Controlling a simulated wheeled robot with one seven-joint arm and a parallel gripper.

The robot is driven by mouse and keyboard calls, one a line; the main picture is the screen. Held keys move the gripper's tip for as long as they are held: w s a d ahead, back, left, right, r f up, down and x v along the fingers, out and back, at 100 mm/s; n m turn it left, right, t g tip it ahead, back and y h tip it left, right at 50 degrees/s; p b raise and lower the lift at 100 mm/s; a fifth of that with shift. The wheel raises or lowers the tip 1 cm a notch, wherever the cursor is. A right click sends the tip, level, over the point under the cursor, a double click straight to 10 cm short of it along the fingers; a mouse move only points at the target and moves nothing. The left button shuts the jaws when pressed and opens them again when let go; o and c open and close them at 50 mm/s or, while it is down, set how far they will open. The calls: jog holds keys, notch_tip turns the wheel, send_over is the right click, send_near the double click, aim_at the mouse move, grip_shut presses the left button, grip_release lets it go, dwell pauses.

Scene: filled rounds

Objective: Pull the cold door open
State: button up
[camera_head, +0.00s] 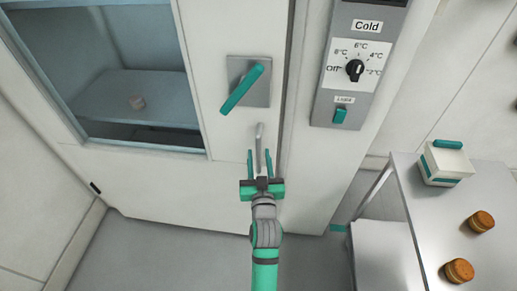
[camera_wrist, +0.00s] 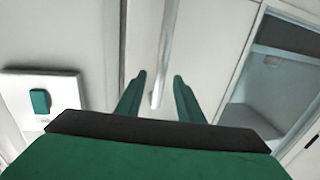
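The cold door (camera_head: 222,172) is white with a window and looks closed against its frame. A teal lever handle (camera_head: 241,88) sits tilted on a grey plate in its right part. Below it is a slim grey upright bar handle (camera_head: 259,138); it also shows in the wrist view (camera_wrist: 164,50). My gripper (camera_head: 259,158) is open, with one teal finger on each side of the bar's lower end. The wrist view shows the bar between the fingers (camera_wrist: 159,78), apart from both. I cannot tell how deep the bar lies between them.
A grey panel (camera_head: 328,104) right of the door has a "Cold" dial (camera_head: 355,70) and a teal light switch (camera_head: 340,115). A metal table (camera_head: 430,225) at the right holds a white and teal box (camera_head: 445,163) and two round brown items (camera_head: 481,221). Floor is clear left of my arm.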

aim_at(258, 151)
jog(key=shift+w+a, duration=0.1)
jog(key=shift+w, duration=1.8)
grip_shut()
